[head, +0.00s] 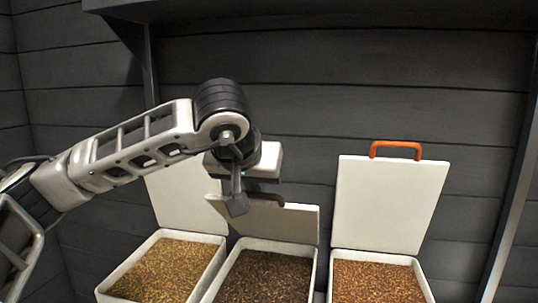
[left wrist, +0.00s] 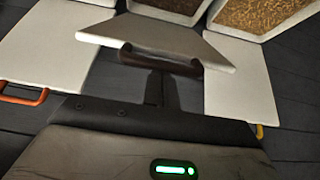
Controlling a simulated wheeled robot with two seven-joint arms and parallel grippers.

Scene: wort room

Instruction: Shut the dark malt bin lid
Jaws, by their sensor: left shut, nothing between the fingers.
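The dark malt bin (head: 231,256) is the middle of the bins in the head view, with the darkest grain in it. Its white lid (head: 292,223) stands part open, tilted lower than the two lids beside it. The lid has a dark brown handle (head: 272,197), partly hidden behind my gripper. My left gripper (head: 237,204) is shut and empty at the lid's upper edge. In the left wrist view the lid (left wrist: 160,40) and its handle (left wrist: 158,60) lie just beyond the fingers (left wrist: 160,88); whether they touch I cannot tell. My right gripper is out of view.
A bin with pale grain (head: 172,262) stands to the left, its lid (head: 180,200) upright. A bin with reddish-brown grain (head: 375,282) stands to the right, its lid (head: 388,205) upright with an orange handle (head: 396,146). A dark plank wall (head: 330,90) is behind.

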